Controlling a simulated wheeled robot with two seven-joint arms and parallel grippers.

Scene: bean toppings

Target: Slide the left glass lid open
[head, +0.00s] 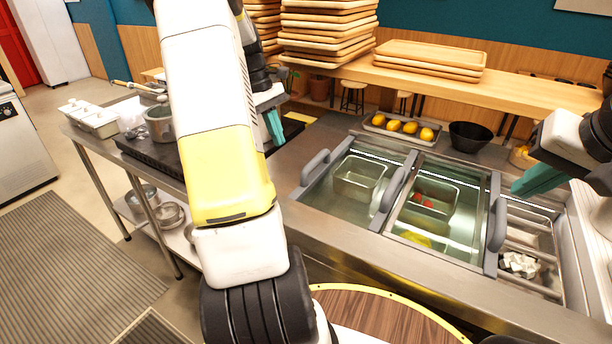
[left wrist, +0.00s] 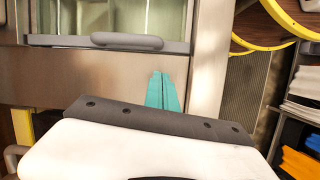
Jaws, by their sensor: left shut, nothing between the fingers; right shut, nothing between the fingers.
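The left glass lid (head: 335,205) lies over the left bay of the steel counter, with a metal pan visible beneath it. A grey handle (head: 314,168) stands at its left edge. The left wrist view shows a grey handle (left wrist: 127,41) along the edge of a glass pane (left wrist: 115,16). My left gripper (head: 274,127), with teal fingers, is shut and empty to the left of the handle, apart from it. Its fingers also show in the left wrist view (left wrist: 163,92), below the handle's right end. My right gripper (head: 538,179) is shut and empty above the counter's right side.
Two more grey handles (head: 392,190) (head: 497,224) stand farther right. The middle bay holds red and yellow items. The right bay (head: 533,240) appears uncovered and holds white pieces. My left arm blocks the view at centre-left.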

